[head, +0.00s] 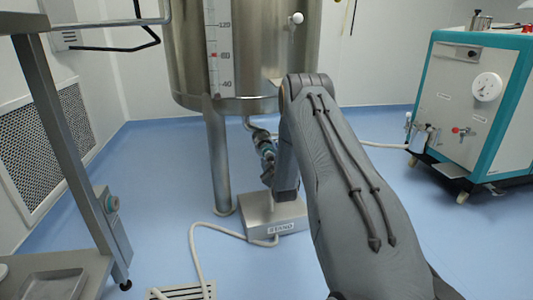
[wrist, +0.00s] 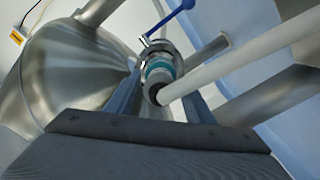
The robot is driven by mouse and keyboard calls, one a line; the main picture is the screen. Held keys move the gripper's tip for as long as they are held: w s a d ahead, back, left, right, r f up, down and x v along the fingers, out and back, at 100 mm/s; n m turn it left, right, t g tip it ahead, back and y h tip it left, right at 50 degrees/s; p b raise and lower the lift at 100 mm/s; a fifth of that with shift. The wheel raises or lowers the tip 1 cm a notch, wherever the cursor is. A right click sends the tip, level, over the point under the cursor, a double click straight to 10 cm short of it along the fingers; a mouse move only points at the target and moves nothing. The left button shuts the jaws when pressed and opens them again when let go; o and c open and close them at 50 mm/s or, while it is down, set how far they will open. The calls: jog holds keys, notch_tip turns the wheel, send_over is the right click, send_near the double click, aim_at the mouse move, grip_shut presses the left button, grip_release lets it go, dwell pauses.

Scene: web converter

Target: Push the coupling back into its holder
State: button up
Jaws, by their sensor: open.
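The coupling (wrist: 161,70), with a teal band and a dark end, shows at the upper middle of the wrist view. A metal fitting (wrist: 155,46) with a blue lever (wrist: 172,18) is just beyond it; I cannot tell which part is the holder. My gripper (wrist: 162,84) is open, with one finger on either side of the coupling's near end; contact cannot be told. In the head view, the coupling area (head: 265,148) is below the tank, partly covered by my arm. My gripper's fingertips are hard to make out there.
The steel tank (head: 245,60) stands on legs (head: 218,165). A pale hose (wrist: 240,52) runs close to the coupling. A grey box (head: 270,215) is on the floor below. A steel frame (head: 75,130) stands left, a teal-edged machine (head: 465,110) right.

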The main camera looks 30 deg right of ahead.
grip_shut()
jog(key=shift+p+v, duration=1.7)
jog(key=shift+v, duration=0.45)
jog(key=shift+s, duration=0.15)
jog(key=shift+p+v, duration=1.2)
jog(key=shift+v, duration=0.2)
jog(key=shift+s+a, duration=0.1)
jog(key=shift+s, duration=0.35)
jog(key=shift+s+a, duration=0.1)
